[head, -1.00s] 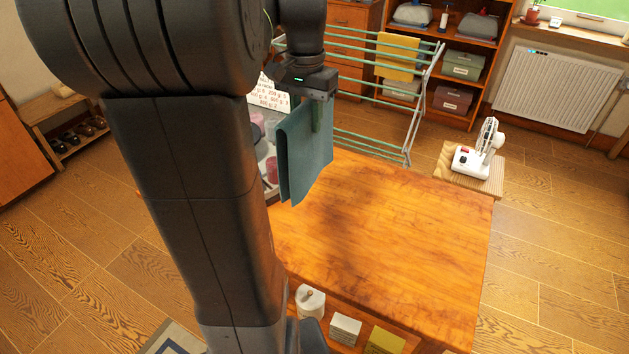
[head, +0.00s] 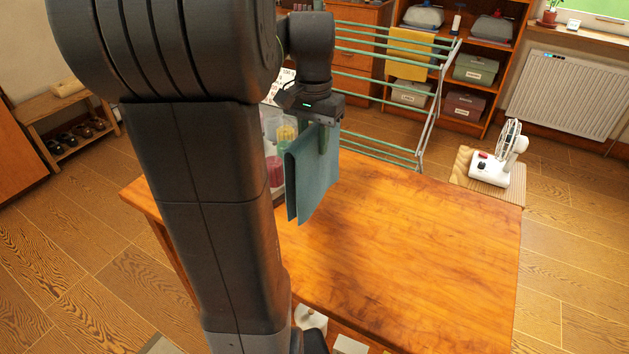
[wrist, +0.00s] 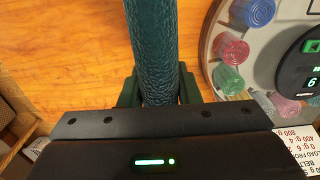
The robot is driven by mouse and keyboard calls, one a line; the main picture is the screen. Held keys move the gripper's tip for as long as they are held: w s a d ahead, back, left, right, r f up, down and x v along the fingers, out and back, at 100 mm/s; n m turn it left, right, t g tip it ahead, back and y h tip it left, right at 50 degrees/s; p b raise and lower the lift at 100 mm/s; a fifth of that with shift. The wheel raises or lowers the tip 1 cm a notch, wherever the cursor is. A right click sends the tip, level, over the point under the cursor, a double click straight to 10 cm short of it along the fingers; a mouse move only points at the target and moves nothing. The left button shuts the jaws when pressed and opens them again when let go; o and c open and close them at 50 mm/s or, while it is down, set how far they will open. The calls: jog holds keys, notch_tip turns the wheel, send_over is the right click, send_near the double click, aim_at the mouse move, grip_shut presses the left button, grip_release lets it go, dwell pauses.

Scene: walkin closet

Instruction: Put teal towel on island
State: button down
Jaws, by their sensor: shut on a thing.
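The teal towel (head: 314,178) hangs folded from my gripper (head: 327,135) in the head view. My gripper is shut on its upper edge. In the wrist view the towel (wrist: 150,45) shows as a thick dark teal roll between the fingers. The island (head: 420,250) is the wooden-topped unit below; its top also fills the left of the wrist view (wrist: 65,60). The towel hangs over the island's back left part, and I cannot tell whether its lower edge touches the top.
A drying rack with a yellow towel (head: 408,55) stands behind the island. A white fan (head: 500,155) stands at the right. Most of the island top is clear.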

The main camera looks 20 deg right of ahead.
aim_at(314, 126)
notch_tip(314, 126, down, 7)
jog(key=shift+r, duration=0.2)
jog(key=shift+f+b, duration=0.1)
jog(key=shift+b, duration=0.2)
jog(key=c, duration=1.1)
grip_release()
jog(key=shift+o, duration=0.2)
notch_tip(314, 126, up, 12)
jog(key=shift+r+p, duration=0.1)
jog(key=shift+p, duration=0.6)
